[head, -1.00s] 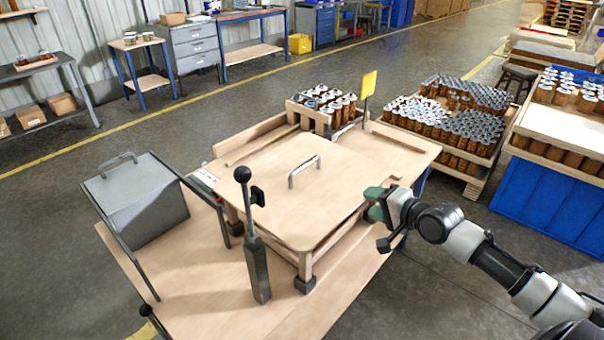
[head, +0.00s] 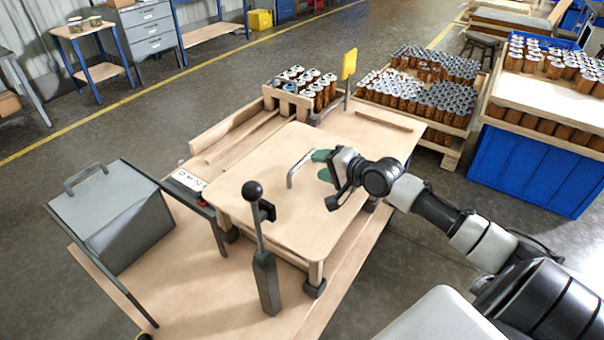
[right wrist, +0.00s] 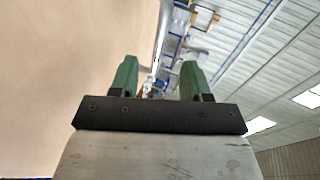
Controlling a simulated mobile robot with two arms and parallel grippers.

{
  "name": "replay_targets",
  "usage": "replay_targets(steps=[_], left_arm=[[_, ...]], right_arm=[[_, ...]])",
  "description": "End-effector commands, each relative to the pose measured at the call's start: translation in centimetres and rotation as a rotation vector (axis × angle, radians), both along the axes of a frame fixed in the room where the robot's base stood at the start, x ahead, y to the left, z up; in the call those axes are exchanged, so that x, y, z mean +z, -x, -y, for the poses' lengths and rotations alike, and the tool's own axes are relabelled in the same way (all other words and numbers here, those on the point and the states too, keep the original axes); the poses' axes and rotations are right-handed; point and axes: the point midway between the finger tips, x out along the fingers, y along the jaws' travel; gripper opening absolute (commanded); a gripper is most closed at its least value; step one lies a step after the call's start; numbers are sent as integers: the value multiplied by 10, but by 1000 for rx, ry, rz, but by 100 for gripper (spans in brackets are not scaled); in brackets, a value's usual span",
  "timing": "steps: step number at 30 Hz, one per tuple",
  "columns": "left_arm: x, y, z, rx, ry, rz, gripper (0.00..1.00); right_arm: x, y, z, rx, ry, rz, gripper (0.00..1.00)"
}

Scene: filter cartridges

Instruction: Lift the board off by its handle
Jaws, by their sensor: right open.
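The board (head: 262,205) is a flat, pale wooden panel lying on the fixture on the workbench. Its metal bar handle (head: 291,180) stands up from its upper right part. My right gripper (head: 320,165) has green fingers and is open, just right of the handle, over the board. In the right wrist view the two fingers (right wrist: 155,78) are spread apart, with the pale board surface (right wrist: 70,60) on the left. A thin grey strip shows between them; I cannot tell whether it is the handle. My left gripper is not in view.
A lever with a black knob (head: 252,190) stands at the front of the board. A grey box with a lid handle (head: 115,215) is at the left. Cans in a wooden holder (head: 272,98) and a yellow tag (head: 349,63) stand behind the board.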

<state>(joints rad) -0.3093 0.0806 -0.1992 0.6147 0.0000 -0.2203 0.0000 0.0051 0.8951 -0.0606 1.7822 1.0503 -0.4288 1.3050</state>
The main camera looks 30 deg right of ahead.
Motion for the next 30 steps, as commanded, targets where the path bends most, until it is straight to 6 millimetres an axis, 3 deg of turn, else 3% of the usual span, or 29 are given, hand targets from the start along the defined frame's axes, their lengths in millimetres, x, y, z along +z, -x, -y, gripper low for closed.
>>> replay_targets(steps=[8, 13, 19, 28, 30], left_arm=[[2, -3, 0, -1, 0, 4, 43], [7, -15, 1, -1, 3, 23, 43], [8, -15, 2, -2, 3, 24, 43], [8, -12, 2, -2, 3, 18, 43], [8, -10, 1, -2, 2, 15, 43]], right_arm=[[-5, -17, -5, 1, 1, 0, 47], [-11, -37, -9, 0, 0, 1, 47], [-21, -58, -14, 1, -1, 1, 47], [-23, -62, -16, 1, 1, -1, 47], [-23, -62, -15, 1, 1, -1, 38]])
